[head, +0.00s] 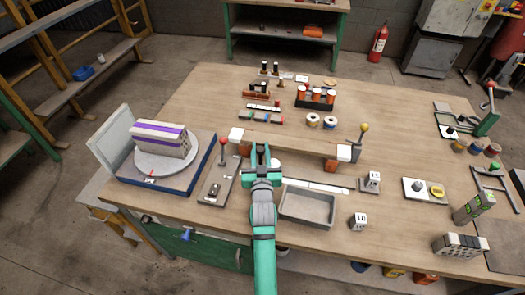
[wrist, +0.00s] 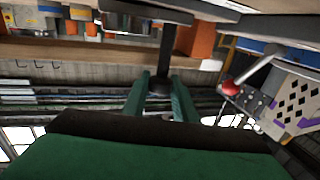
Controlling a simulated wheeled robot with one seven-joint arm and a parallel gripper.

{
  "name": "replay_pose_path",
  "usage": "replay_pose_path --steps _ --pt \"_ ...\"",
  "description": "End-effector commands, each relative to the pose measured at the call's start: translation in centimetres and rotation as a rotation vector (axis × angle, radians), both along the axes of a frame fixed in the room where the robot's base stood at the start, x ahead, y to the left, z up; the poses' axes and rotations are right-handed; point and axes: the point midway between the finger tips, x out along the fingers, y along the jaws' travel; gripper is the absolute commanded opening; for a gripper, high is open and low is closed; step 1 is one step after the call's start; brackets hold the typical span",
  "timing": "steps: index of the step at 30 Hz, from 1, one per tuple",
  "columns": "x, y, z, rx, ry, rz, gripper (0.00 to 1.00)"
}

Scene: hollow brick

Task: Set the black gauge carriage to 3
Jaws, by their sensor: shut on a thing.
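My gripper (head: 262,166) is over the middle of the wooden table, at the left end of a white scale strip (head: 318,186). In the wrist view its two green fingers (wrist: 160,98) are shut on a dark upright piece (wrist: 165,48), which looks like the black gauge carriage. In the head view the fingers and arm hide most of that piece. Marks on the strip are too small to read, so I cannot tell which number the carriage stands at.
A wooden beam (head: 290,144) with white end blocks runs just behind my gripper. A red-knobbed lever (head: 222,142) stands to the left and a yellow-knobbed lever (head: 364,129) to the right. A grey tray (head: 308,222) lies close on the right.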

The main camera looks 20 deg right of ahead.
Motion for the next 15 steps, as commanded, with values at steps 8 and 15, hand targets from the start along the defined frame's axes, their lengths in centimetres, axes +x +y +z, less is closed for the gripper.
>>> replay_pose_path --steps 8,15 --pt "0.01 0.07 -0.06 0.000 0.001 0.001 0.44" --pt "-0.50 0.02 -0.03 0.000 0.001 -0.001 0.44"
